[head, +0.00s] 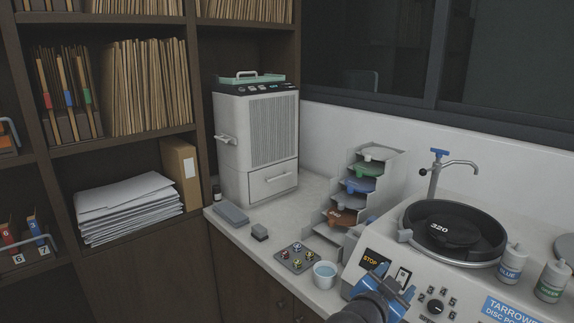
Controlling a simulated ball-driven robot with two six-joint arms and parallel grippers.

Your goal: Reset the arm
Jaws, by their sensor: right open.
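My right gripper (388,283) is low in the head view, right of centre, with blue fingers. It is open, and I see nothing held in it. It is in front of the polishing machine's panel, beside the orange-lit STOP display (371,259) and a white rocker switch (403,276). The dark wrist of my right arm comes up from the bottom edge. My left gripper is out of view. Part of the panel behind the right gripper is hidden.
A white cup (325,275) and a tray of small coloured pieces (297,257) are left of the gripper. A stepped rack (362,187), a grey-white cabinet machine (257,140) and the disc polisher (452,232) stand on the counter. Bottles (511,263) stand at right.

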